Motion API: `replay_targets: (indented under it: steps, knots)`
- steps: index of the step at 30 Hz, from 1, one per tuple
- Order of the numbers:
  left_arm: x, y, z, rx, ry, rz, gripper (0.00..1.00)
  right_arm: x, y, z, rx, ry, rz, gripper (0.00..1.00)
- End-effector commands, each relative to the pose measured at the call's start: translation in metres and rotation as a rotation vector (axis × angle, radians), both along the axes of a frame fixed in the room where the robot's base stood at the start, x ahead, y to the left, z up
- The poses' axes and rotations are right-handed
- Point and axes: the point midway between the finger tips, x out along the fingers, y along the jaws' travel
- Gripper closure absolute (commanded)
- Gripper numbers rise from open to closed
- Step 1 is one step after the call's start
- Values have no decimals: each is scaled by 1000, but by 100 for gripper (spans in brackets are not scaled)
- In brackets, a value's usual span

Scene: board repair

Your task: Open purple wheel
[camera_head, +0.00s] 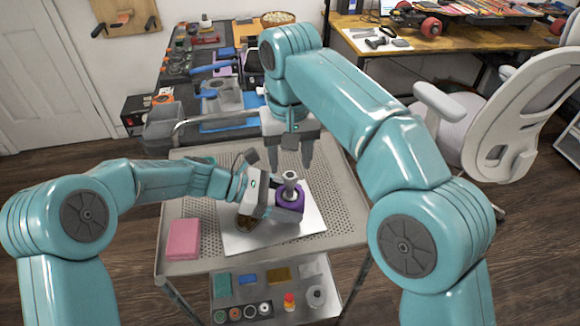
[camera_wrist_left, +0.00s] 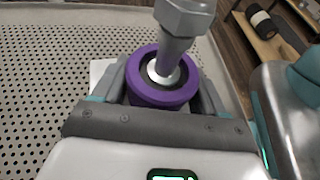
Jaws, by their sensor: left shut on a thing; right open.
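The purple wheel (camera_head: 291,203) is over the white sheet on the metal cart, with a grey bolt-like piece (camera_head: 290,178) standing upright in its centre. My left gripper (camera_head: 272,206) is shut on the wheel from the left. In the left wrist view the purple wheel (camera_wrist_left: 161,88) sits between the two dark fingers, and the grey piece (camera_wrist_left: 181,32) with its hexagonal head rises from its hub. My right gripper (camera_head: 293,155) is open and empty, pointing down above and behind the wheel. Whether the wheel touches the sheet cannot be told.
The perforated metal cart top (camera_head: 185,215) holds a white sheet (camera_head: 310,226) and a pink block (camera_head: 183,239) at the left. A lower shelf carries several small items. A cluttered workbench (camera_head: 200,80) stands behind, and a white chair (camera_head: 500,120) stands at the right.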

Motion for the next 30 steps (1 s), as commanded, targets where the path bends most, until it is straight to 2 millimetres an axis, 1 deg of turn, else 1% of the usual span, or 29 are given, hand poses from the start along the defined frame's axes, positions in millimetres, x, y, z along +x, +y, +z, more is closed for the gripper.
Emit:
replay_targets:
  steps: [3, 7, 11, 17, 18, 20, 21, 23, 27, 29, 30]
  knots:
    - [0, 0, 0, 0, 0, 0, 100, -1, -1, -16, 0, 2, 1, 46]
    - [0, 0, 0, 0, -1, 1, 100, 0, -1, -28, 0, 1, 1, 46]
    - [0, 0, 0, 0, -1, 1, 100, 0, -1, -33, 0, 0, 0, 46]
    - [0, 0, 0, 0, -1, 1, 100, 0, 0, -33, 0, -1, 0, 46]
    - [0, 0, 0, 0, -1, 1, 100, 0, 0, -33, 0, -1, 1, 50]
    - [0, 0, 0, 0, -1, 1, 100, 0, 0, -33, 0, -1, 1, 69]
    - [0, 0, 0, 0, -1, 1, 100, 0, 0, -33, 0, -1, 1, 82]
    - [0, 0, 0, 0, -1, 1, 100, 0, 0, -33, 0, -1, 1, 100]
    - [0, 0, 0, 0, -1, 1, 100, 0, 0, -33, 0, 0, 24, 100]
    - [0, 0, 0, 0, -1, 1, 100, 0, 0, -33, 0, -1, 90, 100]
    - [0, 0, 0, 0, -1, 1, 100, 0, 0, -33, 0, -1, 156, 100]
